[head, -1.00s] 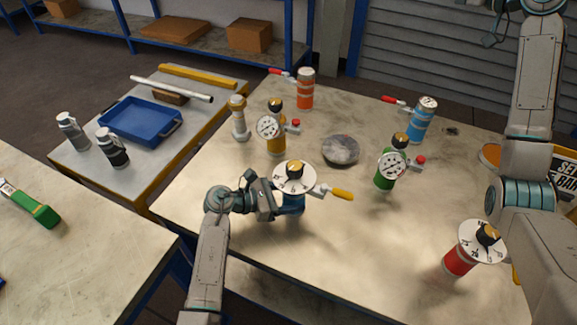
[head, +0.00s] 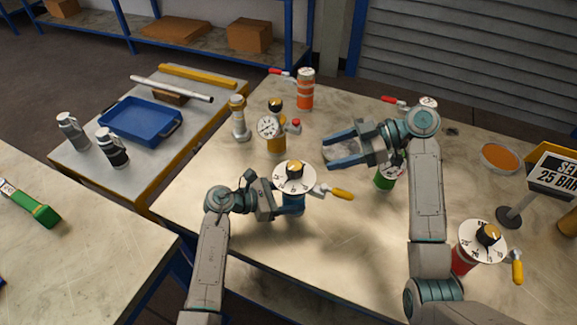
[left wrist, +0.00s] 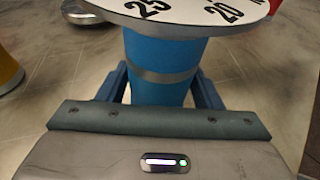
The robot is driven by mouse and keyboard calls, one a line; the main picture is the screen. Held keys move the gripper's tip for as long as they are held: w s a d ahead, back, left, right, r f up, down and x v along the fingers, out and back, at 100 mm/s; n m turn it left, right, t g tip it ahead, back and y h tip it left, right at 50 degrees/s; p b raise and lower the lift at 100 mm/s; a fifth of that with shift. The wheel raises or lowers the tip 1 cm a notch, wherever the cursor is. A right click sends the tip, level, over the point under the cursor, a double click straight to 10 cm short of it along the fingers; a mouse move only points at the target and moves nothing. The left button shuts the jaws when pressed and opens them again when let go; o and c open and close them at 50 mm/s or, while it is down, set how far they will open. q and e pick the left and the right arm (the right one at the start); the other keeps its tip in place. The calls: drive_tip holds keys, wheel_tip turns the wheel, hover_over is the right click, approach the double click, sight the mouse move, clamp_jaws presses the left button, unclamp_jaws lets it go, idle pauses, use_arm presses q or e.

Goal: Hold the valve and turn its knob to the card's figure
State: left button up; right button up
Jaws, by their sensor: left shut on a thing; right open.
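The blue valve (head: 293,204) stands upright on the table with a white numbered dial (head: 294,187) on top. Its yellow and black knob (head: 295,173) sits at the dial's middle, and a yellow lever sticks out right. My left gripper (head: 283,205) is shut around the blue body below the dial; the body also shows in the left wrist view (left wrist: 160,62). My right gripper (head: 331,152) is open and empty above the table, behind and right of the knob. The card (head: 555,175) at the right reads "SET 25 BAR"; its edge is cut off.
A green gauge valve (head: 383,180) is partly hidden by my right arm. A yellow gauge valve (head: 276,143) stands behind the held valve. A red dial valve (head: 464,260) is at front right. The front middle of the table is clear.

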sight(297, 165)
drive_tip(key=x, duration=1.2)
drive_tip(key=shift+f, duration=0.2)
